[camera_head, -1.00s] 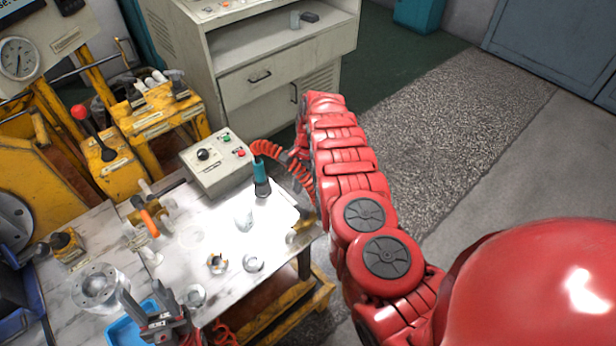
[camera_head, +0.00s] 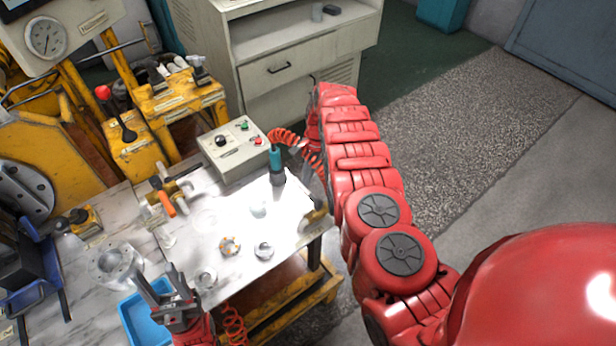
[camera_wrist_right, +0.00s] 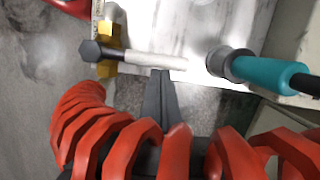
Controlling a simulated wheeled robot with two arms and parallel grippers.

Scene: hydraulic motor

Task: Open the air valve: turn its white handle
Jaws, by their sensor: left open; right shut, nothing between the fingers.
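The air valve shows in the right wrist view as a brass body (camera_wrist_right: 107,64) with a dark hex end and a white handle (camera_wrist_right: 152,61) reaching right from it. In the head view its brass part (camera_head: 317,216) shows at the table's right edge, partly behind my right arm; I cannot make out the handle there. My right gripper (camera_wrist_right: 160,73) is shut and empty, its dark tips right at the lower edge of the handle; I cannot tell whether they touch. My left gripper (camera_head: 166,290) is open and empty above the table's front, beside a blue tray (camera_head: 133,325).
A control box (camera_head: 232,150) with buttons and a coiled red hose (camera_head: 290,137) are close by. Several metal parts lie on the marble-look table (camera_head: 200,262). A grey cabinet (camera_head: 290,75) stands behind.

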